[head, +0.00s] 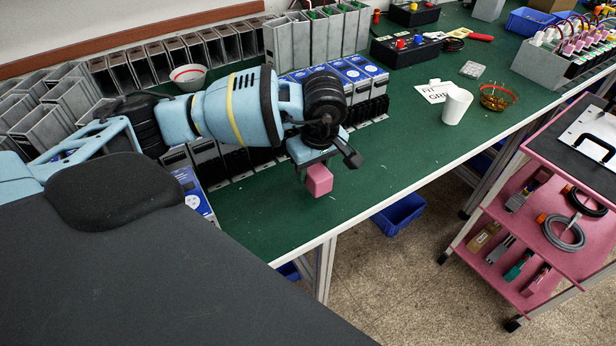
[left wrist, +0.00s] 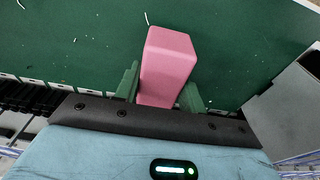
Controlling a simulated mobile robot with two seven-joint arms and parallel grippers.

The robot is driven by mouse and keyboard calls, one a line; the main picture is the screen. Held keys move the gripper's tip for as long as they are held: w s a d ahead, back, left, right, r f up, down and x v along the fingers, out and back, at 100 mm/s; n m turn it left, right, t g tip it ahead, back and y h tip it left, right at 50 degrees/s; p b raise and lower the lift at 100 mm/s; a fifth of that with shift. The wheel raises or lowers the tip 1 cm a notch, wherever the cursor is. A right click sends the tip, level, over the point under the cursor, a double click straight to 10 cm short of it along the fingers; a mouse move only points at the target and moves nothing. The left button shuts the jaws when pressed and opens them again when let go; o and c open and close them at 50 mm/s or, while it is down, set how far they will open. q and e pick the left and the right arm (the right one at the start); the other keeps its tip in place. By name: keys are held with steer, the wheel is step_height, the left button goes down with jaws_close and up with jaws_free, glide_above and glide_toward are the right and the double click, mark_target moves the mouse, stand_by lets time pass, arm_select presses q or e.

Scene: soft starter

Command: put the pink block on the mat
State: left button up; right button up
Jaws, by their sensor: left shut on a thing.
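The pink block (head: 319,182) is held by my left gripper (head: 318,168) over the green bench top (head: 410,150) near its front edge. In the left wrist view the block (left wrist: 168,58) sits between the two green fingers (left wrist: 160,92), which are shut on it from both sides. Whether it touches the bench top is hard to tell. No separate mat is plain on the bench; a dark surface (head: 544,146) covers the top of the pink trolley at the right. My right gripper is not in view.
Rows of grey housings (head: 40,127) and blue-labelled units (head: 361,72) stand behind my left arm. A white cup (head: 456,106), a paper sign (head: 434,91) and an amber bowl (head: 496,97) stand further right. The bench around the block is mostly clear.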

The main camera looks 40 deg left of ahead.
mark_target(308, 180)
arm_select(q)
steer(key=f, duration=0.1)
steer(key=a+f, duration=0.1)
steer(key=f, duration=0.1)
steer(key=shift+s+a+f, duration=0.1)
steer(key=shift+f, duration=0.2)
steer(key=shift+f, duration=0.2)
steer(key=o, duration=1)
steer(key=r, duration=0.4)
steer(key=d+r, duration=0.1)
steer(key=r, duration=0.7)
steer(key=shift+s+d+r+p, duration=0.15)
steer(key=shift+s+d+p, duration=0.2)
steer(key=shift+d, duration=0.05)
